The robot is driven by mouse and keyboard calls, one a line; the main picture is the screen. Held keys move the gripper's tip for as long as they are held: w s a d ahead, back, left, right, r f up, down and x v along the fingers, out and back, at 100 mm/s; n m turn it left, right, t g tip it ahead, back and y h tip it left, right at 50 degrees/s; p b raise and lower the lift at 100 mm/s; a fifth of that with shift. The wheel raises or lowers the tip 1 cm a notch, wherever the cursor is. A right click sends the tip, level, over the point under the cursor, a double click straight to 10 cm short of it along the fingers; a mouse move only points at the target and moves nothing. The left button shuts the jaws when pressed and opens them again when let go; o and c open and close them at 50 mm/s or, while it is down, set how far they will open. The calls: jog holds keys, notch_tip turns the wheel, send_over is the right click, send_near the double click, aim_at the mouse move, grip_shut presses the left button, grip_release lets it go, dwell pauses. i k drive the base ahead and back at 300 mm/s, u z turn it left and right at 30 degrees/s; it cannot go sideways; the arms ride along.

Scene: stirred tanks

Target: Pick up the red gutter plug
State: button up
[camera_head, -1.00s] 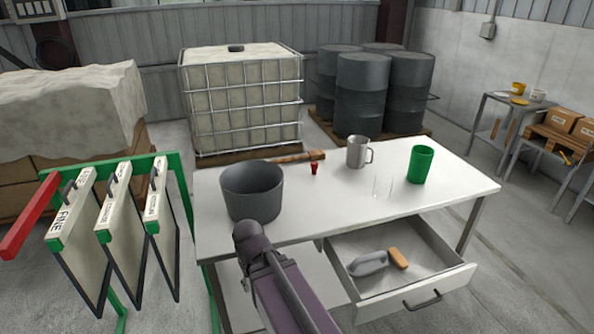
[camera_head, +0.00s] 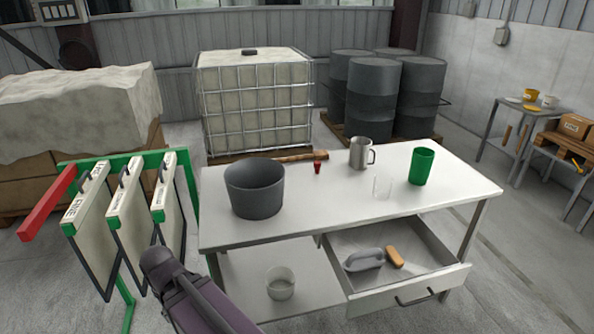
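The red gutter plug (camera_head: 317,168) is a small, dark red, tapered piece. It stands near the far edge of the white table (camera_head: 330,205), just in front of a wooden-handled tool (camera_head: 285,158). It is in plain view with nothing touching it that I can make out. A purple link of my own arm shows at the lower left, in front of the table and well away from the plug. My gripper itself does not show.
A dark grey bucket (camera_head: 254,188), a steel mug (camera_head: 361,153), a clear glass (camera_head: 382,187) and a green cup (camera_head: 421,166) stand on the table. An open drawer (camera_head: 410,298) juts out at front right. A rack of labelled panels (camera_head: 130,222) stands left.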

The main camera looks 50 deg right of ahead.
aim_at(317, 165)
jog(key=z, duration=0.35)
jog(key=k, duration=0.1)
jog(key=u, duration=1.5)
jog(key=i, duration=0.5)
jog(key=z, duration=2.95)
jog(key=i, duration=0.1)
jog(key=u, duration=0.5)
